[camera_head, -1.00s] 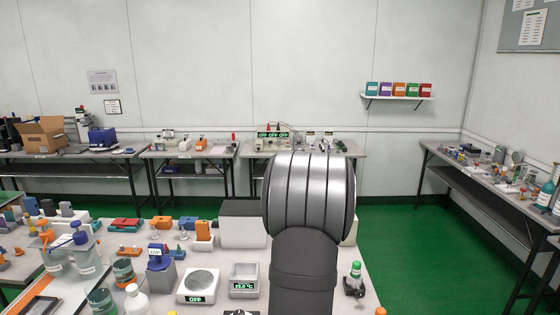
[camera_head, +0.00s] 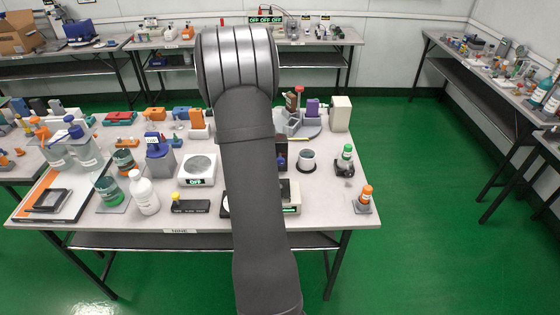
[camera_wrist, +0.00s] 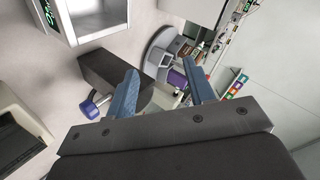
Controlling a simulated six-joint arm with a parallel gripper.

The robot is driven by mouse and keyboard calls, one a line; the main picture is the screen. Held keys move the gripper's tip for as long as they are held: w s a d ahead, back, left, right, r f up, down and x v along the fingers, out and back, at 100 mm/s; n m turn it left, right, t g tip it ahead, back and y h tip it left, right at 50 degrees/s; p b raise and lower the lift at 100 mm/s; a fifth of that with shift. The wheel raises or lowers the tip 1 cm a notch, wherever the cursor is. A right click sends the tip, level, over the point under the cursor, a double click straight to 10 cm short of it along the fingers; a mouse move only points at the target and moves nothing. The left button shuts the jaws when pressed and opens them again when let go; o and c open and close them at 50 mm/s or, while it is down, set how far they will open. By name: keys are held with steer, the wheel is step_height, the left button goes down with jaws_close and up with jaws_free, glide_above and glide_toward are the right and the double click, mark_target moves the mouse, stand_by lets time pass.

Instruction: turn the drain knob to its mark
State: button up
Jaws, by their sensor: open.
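My gripper (camera_wrist: 159,66) shows in the wrist view with its two blue fingers apart and nothing held between them. In the head view my own arm covers the gripper. A blue knob-like part (camera_wrist: 93,106) sits beside a dark box (camera_wrist: 112,76), left of the left finger and apart from it. I cannot tell whether this is the drain knob, and no mark is readable. Beyond the fingers is a grey curved body (camera_wrist: 158,50) with a purple item (camera_wrist: 177,78) near it.
Green floor (camera_head: 410,200) is clear to the right. A white open housing (camera_wrist: 95,15) stands upper left in the wrist view.

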steer(key=s+a+f+m+g+h, duration=0.1)
steer(key=s+a+f+m+h, duration=0.1)
steer(key=m, duration=0.4)
steer(key=s+a+f+m+g+h, duration=0.2)
steer(key=s+m+h, duration=0.3)
steer(key=m+h, duration=0.1)
steer(key=s+a+f+m+g+h, duration=0.1)
steer(key=s+a+f+m+h, duration=0.1)
steer(key=m+h, duration=0.3)
steer(key=shift+s+a+f+m+g+h, duration=0.15)
steer(key=shift+s+a+f+m+h, duration=0.1)
steer(key=shift+s+m, duration=0.2)
steer(key=shift+s+a+f+m+g+h, duration=0.1)
steer(key=shift+s+f+m+g+h, duration=0.1)
steer(key=shift+s+m, duration=0.25)
steer(key=x, duration=1.7)
steer(key=shift+w, duration=0.2)
